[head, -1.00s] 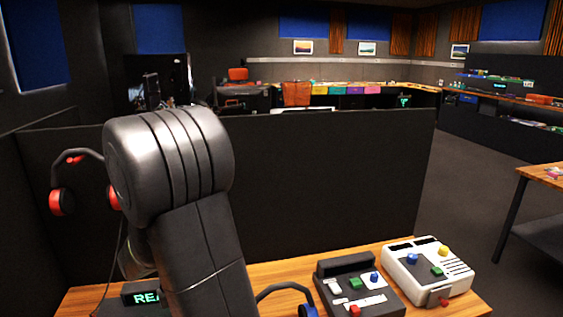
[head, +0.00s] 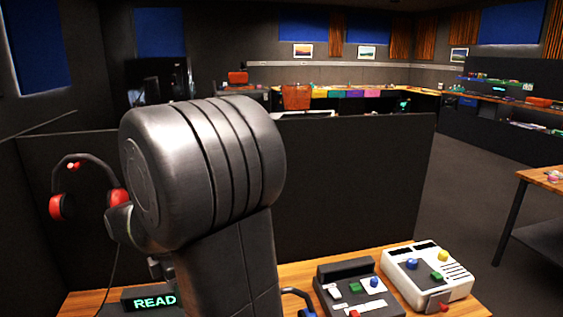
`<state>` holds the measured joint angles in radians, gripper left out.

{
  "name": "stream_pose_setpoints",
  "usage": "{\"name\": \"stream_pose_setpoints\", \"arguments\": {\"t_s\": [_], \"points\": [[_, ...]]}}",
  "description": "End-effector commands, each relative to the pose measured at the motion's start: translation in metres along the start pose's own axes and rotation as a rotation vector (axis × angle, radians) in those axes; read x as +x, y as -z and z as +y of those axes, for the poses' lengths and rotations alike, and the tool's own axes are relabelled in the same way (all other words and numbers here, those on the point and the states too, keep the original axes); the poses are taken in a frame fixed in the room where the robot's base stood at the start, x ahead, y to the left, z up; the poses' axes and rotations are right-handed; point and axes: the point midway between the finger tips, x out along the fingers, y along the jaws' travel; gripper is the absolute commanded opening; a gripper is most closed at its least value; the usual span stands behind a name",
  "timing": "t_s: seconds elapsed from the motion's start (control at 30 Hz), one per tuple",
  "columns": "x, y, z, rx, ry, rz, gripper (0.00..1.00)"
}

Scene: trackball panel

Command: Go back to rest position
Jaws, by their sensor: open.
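My own dark arm fills the left middle of the head view, its large rounded joint raised in front of the divider. My gripper is not in view; it is either hidden behind the arm or outside the picture. A dark control panel (head: 333,305) with a blue ball, a green button and a red button sits on the wooden desk (head: 75,304) to the right of the arm. A white control panel (head: 400,276) with blue, green, yellow and red controls stands beside it.
A black divider (head: 350,190) rises behind the desk. Red and black headphones (head: 60,207) hang at the left. A green-lit READ display (head: 150,300) stands partly behind my arm. A blue-ended dark curved item (head: 302,296) lies beside the dark panel. Another table (head: 540,178) stands at the right across open floor.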

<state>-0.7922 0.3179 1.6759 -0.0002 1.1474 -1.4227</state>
Motion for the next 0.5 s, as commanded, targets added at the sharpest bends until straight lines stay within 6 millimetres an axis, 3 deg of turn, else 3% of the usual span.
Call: {"name": "stream_pose_setpoints", "arguments": {"t_s": [0.5], "points": [[0.107, 0.0, -0.001, 0.001, 0.006, -0.001, 0.45]]}}
